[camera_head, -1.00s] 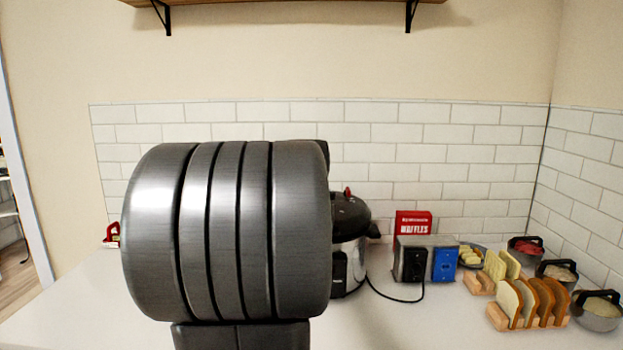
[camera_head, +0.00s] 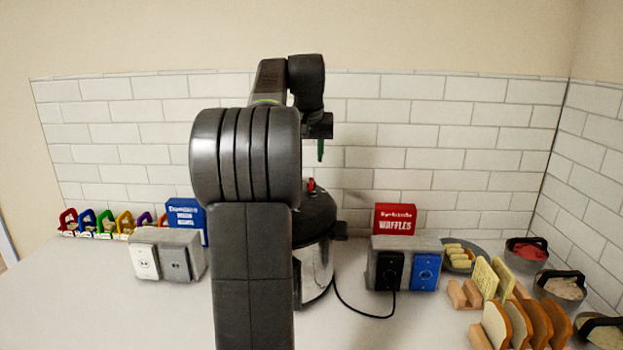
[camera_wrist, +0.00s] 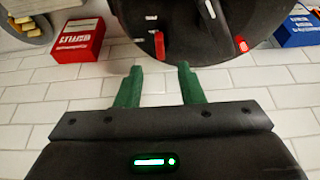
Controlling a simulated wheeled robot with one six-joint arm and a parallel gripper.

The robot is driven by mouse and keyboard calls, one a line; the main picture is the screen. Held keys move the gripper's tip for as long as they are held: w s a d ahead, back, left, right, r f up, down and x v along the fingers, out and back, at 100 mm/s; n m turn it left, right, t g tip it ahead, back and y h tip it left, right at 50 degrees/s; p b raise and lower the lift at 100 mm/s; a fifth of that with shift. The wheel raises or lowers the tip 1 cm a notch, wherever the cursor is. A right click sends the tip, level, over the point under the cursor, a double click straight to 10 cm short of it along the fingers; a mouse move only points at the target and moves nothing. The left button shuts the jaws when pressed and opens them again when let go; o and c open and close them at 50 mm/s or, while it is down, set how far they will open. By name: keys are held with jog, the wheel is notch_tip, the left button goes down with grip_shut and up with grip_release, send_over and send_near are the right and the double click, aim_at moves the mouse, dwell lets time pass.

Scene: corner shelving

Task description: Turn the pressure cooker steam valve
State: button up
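The pressure cooker (camera_head: 316,262) stands on the counter, partly hidden behind my arm in the head view. It has a dark lid (camera_head: 312,215) and a silver body. A small red valve (camera_head: 311,185) shows on top of the lid. In the wrist view the dark lid (camera_wrist: 195,22) fills the top, with a red piece (camera_wrist: 159,46) just beyond my fingertips and another at its right edge (camera_wrist: 241,44). My gripper (camera_wrist: 159,68) has two green fingers held apart with nothing between them. In the head view my gripper (camera_head: 320,150) points down above the lid, clear of it.
A red waffles box (camera_head: 394,218) and a grey toaster (camera_head: 404,242) stand right of the cooker. A black cord (camera_head: 350,307) lies on the counter. A blue box (camera_head: 186,214) and another toaster (camera_head: 181,237) stand left. Bread racks (camera_head: 535,322) and pots are at right.

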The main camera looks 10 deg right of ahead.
aim_at(311, 182)
jog(key=x, duration=0.9)
jog(key=shift+w, duration=0.1)
jog(key=shift+r, duration=0.1)
grip_shut()
